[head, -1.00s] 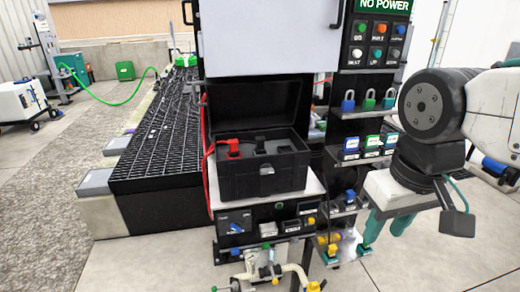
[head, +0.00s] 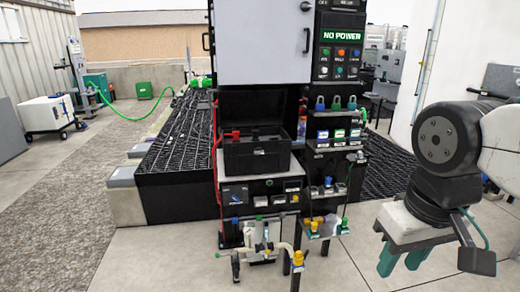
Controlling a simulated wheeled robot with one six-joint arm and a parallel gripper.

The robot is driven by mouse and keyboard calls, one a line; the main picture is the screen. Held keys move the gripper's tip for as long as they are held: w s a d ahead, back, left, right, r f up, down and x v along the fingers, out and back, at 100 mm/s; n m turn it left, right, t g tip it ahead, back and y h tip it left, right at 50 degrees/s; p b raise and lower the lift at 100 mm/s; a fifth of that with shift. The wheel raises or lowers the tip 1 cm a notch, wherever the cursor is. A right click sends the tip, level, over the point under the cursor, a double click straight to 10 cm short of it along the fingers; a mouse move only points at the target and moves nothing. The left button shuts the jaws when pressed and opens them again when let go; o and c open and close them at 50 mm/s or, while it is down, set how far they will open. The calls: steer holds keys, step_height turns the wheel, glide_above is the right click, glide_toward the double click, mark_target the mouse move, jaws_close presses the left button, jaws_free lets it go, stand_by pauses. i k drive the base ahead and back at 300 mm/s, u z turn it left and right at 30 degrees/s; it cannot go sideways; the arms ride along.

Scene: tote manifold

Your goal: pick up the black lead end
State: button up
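An open black case (head: 256,158) with its lid up stands on a light shelf at the front of the panel stand. A red lead end (head: 236,133) stands up at the case's left side, with a red cable running down the left. Dark shapes sit beside it inside the case; the black lead end cannot be told apart from the black interior. My gripper (head: 403,262) is at the lower right, far from the case and nearer to me. Its two teal fingers point down, apart, with nothing seen between them.
A grey cabinet (head: 262,42) rises behind the case. To its right are a NO POWER panel (head: 341,37), padlocks and a lower shelf. Valves and pipes (head: 268,240) stick out below the case. The paved floor (head: 345,270) in front is clear.

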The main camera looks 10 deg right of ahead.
mark_target(256, 132)
steer(key=u, duration=0.65)
steer(key=i, duration=0.35)
steer(key=u, duration=0.9)
steer(key=i, duration=1.6)
steer(key=z, duration=0.65)
steer(key=i, duration=0.7)
steer(key=z, duration=0.85)
steer(key=i, duration=0.25)
steer(key=z, duration=0.2)
